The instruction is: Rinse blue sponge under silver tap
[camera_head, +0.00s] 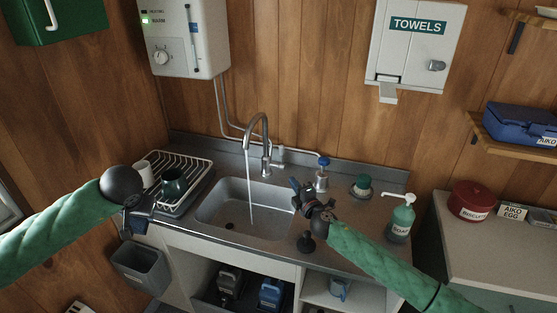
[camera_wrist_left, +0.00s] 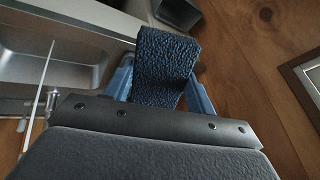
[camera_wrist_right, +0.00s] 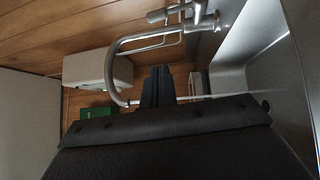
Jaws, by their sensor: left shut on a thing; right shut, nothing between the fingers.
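The blue sponge (camera_wrist_left: 165,68) is dark and textured, gripped between the blue fingers of my left gripper (camera_wrist_left: 160,85) in the left wrist view. In the head view my left gripper (camera_head: 137,222) is at the counter's front left, outside the basin; the sponge is hard to make out there. The silver tap (camera_head: 264,135) arches over the sink (camera_head: 212,211), and a thin stream of water (camera_head: 249,195) runs from it into the basin, away from the sponge. My right gripper (camera_head: 299,190) is shut and empty beside the sink's right edge; the right wrist view also shows the tap (camera_wrist_right: 155,38).
A drying rack (camera_head: 196,160) with a white mug and a dark mug stands left of the sink. A soap bottle (camera_head: 401,218), a green-topped pot (camera_head: 362,186) and a blue-knobbed fitting (camera_head: 322,172) are on the right. A grey bin (camera_head: 137,268) hangs at the front left.

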